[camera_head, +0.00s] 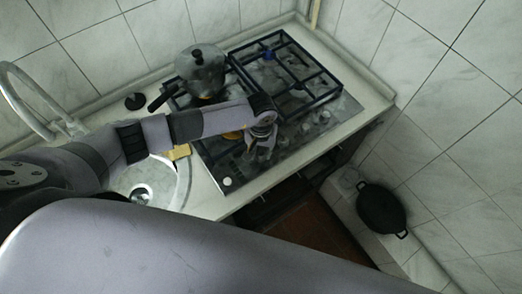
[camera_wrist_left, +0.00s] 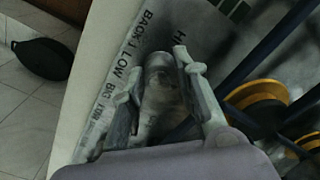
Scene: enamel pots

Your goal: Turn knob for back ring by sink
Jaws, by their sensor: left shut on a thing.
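The gas hob (camera_head: 215,155) is set in the counter, with a row of knobs along its front edge. My left gripper (camera_head: 262,150) reaches over the front of the hob. In the left wrist view its two fingers (camera_wrist_left: 155,85) are closed around a grey rounded knob (camera_wrist_left: 160,75), one finger on each side. Printed lettering on the panel beside it includes "BACK" and "LOW". The gripper hides this knob in the head view. A pale knob (camera_head: 227,181) stands free at the hob's left front corner. My right gripper is out of view.
A grey kettle-like pot (camera_head: 203,68) with a dark handle stands on the back left ring. The sink (camera_head: 150,183) and its curved tap (camera_head: 28,98) are at left. A yellow sponge (camera_head: 180,152) lies by the sink. A black pan (camera_head: 381,208) is low at right.

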